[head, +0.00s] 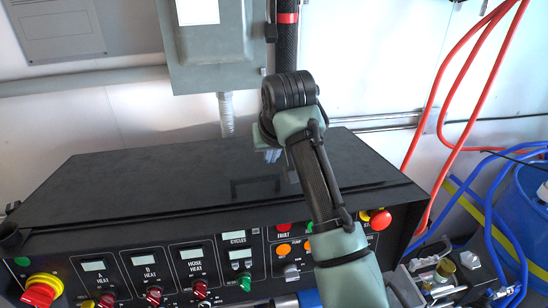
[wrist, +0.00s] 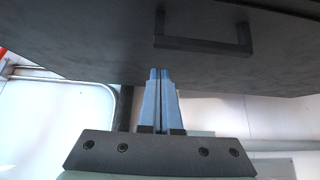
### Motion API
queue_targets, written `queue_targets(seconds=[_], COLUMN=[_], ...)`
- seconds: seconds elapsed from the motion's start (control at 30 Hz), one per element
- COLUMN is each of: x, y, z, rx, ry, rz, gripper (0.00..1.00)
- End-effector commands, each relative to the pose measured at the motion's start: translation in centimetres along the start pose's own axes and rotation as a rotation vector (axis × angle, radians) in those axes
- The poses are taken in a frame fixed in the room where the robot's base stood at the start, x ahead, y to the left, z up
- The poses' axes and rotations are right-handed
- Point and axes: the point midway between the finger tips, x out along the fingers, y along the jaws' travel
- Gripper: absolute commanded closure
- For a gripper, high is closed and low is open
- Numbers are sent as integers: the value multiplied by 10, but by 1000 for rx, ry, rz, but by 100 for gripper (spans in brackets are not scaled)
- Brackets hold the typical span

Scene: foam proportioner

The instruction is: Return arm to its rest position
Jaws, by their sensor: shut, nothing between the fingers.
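My gripper shows in the wrist view (wrist: 160,75) with its two blue-grey fingers closed together and nothing between them. In the head view my arm rises from the lower right and bends over at a black joint. The gripper (head: 271,156) is mostly hidden behind that joint, with a bit of its fingers showing above the black top of the foam proportioner (head: 130,175). In the wrist view the dark surface of the proportioner (wrist: 90,45) fills the upper part, with a black handle (wrist: 203,45) past the fingertips. I cannot tell the gap between them.
The control panel has a red-and-yellow knob (head: 42,289) and a red button (head: 380,220). A grey electrical box (head: 213,60) hangs on the wall behind. Red hoses (head: 455,105), blue hoses (head: 490,215) and a blue barrel (head: 530,205) stand at right. The proportioner's top looks clear.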

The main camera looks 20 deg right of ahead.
Motion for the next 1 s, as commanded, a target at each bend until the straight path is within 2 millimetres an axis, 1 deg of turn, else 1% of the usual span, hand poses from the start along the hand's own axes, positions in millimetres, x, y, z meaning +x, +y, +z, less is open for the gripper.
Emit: queue_targets(seconds=[0.2, 0.3, 0.4, 0.5, 0.67, 0.77, 0.87, 0.9, 0.97, 1.0], x=[-48, -65, -76, -83, -85, -84, -91, -99, -118, -135], y=[1, 1, 1, 1, 1, -20, -60, -79, -107, -123], z=[0, 0, -1, -1, -2, -10, -28, -36, -45, -49], rx=[1, 0, 1, 0, 1, -24, -66, -82, -99, -106], ry=[12, 11, 10, 9, 8, 94, 284, 384, 551, 664], rz=[2, 3, 2, 2, 2, -25, -78, -105, -145, -169], gripper=[100, 100, 100, 100, 100, 100, 100, 100, 100, 100])
